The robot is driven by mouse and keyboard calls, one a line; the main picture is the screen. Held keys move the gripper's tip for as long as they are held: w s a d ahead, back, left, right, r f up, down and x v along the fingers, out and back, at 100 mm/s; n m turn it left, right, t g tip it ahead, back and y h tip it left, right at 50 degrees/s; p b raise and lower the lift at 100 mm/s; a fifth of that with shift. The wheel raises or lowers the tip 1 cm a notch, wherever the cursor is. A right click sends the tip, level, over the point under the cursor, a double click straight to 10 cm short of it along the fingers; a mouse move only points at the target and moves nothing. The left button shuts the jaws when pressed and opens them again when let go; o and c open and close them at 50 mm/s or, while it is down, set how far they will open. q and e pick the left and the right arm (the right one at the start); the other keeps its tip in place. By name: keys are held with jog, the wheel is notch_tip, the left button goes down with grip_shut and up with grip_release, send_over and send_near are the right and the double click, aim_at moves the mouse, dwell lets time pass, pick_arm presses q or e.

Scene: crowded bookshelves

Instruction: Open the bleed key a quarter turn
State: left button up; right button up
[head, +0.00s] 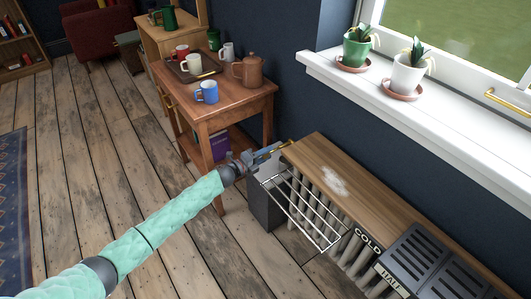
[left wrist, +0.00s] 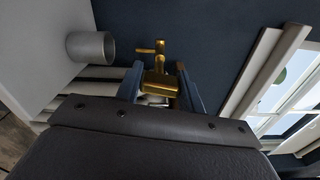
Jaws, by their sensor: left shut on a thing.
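The brass bleed key (left wrist: 159,86) shows between the two blue-grey fingers of my left gripper (left wrist: 160,88) in the left wrist view. The fingers are shut on it. A brass piece with a crossbar (left wrist: 153,48) stands just beyond the fingertips. In the head view my left gripper (head: 271,152) is at the far end of the radiator (head: 327,205), just under the wooden shelf top, with a bit of brass at its tips. The key's exact angle is hard to tell. My right gripper is not in view.
A wooden shelf (head: 345,172) covers the radiator; a wire rack (head: 310,212) hangs in front. A grey cup-like cylinder (left wrist: 90,47) is left of the key in the wrist view. A side table (head: 235,107) with mugs and a brown pot (head: 251,70) stands close behind the gripper.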

pick_arm(q)
jog(key=shift+w+a, duration=0.1)
dwell(0.4)
jog(key=o, duration=1)
jog(key=v, duration=0.8)
